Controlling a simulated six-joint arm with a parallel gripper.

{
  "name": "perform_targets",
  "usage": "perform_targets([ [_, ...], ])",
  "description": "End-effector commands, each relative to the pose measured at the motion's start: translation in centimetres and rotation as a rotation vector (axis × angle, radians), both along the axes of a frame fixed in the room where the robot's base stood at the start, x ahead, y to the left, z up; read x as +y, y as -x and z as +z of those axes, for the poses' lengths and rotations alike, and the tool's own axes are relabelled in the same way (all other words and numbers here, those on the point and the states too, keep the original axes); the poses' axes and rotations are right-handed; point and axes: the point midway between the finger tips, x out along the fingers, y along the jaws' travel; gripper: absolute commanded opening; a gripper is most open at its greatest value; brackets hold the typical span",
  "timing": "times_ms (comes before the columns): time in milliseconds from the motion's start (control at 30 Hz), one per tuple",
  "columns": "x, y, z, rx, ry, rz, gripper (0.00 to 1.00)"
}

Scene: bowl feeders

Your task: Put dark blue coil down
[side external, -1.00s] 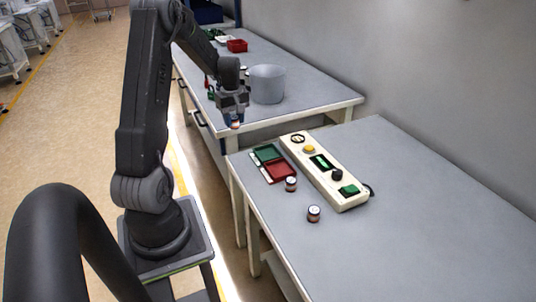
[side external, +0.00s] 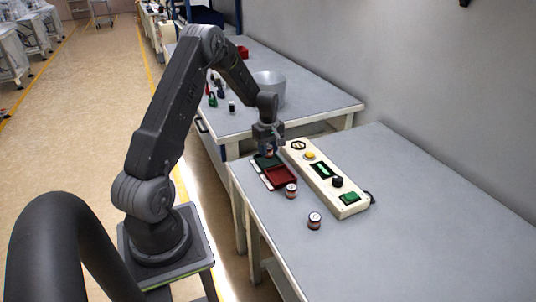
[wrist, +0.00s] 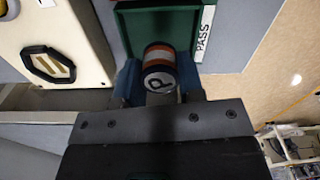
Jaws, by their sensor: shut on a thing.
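My gripper (side external: 269,152) is shut on a coil (wrist: 159,58) with orange and white bands and a dark end marked with a letter like P. The coil is upright between the blue fingers in the wrist view. My gripper (wrist: 159,76) holds it over the green tray (side external: 262,163), which also shows in the wrist view (wrist: 125,30) beside a PASS label (wrist: 206,32). I cannot tell whether the coil touches the tray floor. The coil is mostly hidden by the fingers in the side view.
A red tray (side external: 281,177) adjoins the green one. A control box (side external: 325,178) with buttons stands close to the right of the trays. Two other coils (side external: 291,190) (side external: 314,221) stand on the near table. A grey bowl (side external: 270,86) is on the far bench.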

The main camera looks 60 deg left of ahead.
Motion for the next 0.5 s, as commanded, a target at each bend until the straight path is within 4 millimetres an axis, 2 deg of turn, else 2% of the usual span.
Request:
perform_targets([
  [100,0.0,0.1,-1.9,0.003,0.002,0.0,0.08],
  [167,0.0,0.1,-2.5,0.002,0.002,0.0,0.08],
  [500,0.0,0.1,-2.8,0.001,0.001,-0.001,0.08],
])
